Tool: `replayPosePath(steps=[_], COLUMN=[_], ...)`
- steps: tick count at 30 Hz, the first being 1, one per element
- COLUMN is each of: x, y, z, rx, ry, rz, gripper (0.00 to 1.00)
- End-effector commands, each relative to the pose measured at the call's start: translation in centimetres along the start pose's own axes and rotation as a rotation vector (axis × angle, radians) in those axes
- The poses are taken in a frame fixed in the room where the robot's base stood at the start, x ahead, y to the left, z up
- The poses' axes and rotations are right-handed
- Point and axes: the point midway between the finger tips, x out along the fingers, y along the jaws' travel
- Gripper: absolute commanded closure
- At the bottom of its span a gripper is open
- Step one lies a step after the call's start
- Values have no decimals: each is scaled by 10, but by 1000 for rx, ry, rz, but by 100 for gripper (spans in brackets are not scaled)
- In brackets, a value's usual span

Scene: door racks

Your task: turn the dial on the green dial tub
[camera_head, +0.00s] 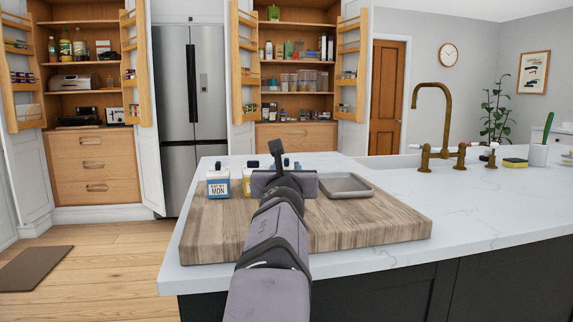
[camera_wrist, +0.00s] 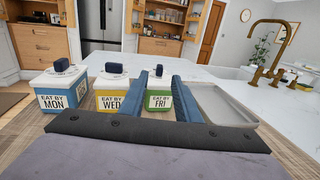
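The green dial tub (camera_wrist: 158,103), labelled EAT BY FRI, stands on the wooden board with a dark dial (camera_wrist: 158,70) upright on its white lid. My gripper (camera_wrist: 161,78) is open, with its two blue fingers apart and the green tub seen between them in the wrist view. The fingers look empty; whether they are level with the dial is hard to tell. In the head view my gripper (camera_head: 284,178) hides most or all of the green tub.
A blue tub (camera_wrist: 62,96) marked MON and a yellow tub (camera_wrist: 112,98) marked WED stand left of the green one. A grey tray (camera_wrist: 225,103) lies to its right. The wooden board (camera_head: 365,228) has bare room at the front right. A brass tap (camera_head: 447,110) stands farther right.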

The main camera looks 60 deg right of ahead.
Motion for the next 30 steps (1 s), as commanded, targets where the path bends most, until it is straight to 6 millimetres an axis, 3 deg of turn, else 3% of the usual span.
replayPosePath(steps=[18, 30], x=[62, 71], y=[1, 1], z=[0, 0], rx=[2, 3], ry=[2, 0], rz=[1, 1], gripper=[70, 70])
